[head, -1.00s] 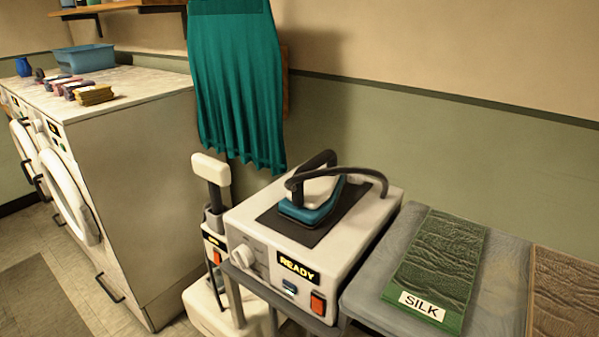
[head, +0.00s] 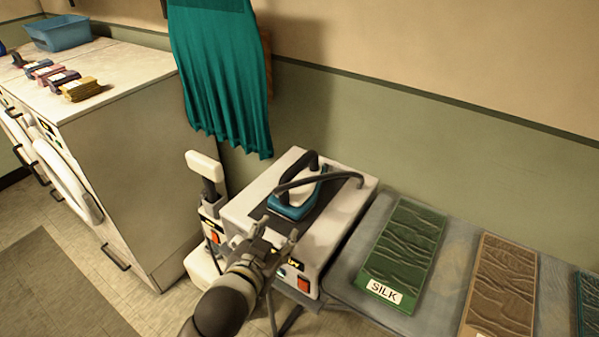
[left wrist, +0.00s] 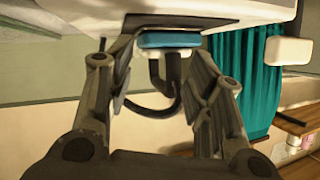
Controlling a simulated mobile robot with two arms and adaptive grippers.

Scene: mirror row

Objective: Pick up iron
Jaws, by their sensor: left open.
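The iron (head: 297,197) has a teal body and a dark handle with a dark hose. It rests on the dark pad on top of the white steam station (head: 262,187). My left gripper (head: 278,236) is open and empty at the station's front, just short of the iron. In the left wrist view, which looks upside down, the iron (left wrist: 168,40) shows between and beyond the two open fingers (left wrist: 158,75), apart from them. My arm and gripper hide part of the station's front panel. My right gripper is not in view.
A grey table (head: 345,287) on the right carries a green SILK panel (head: 405,243) and a brown panel (head: 503,285). A teal cloth (head: 222,85) hangs behind. A white-handled device (head: 205,170) stands close left of the station. Washing machines (head: 130,150) stand farther left.

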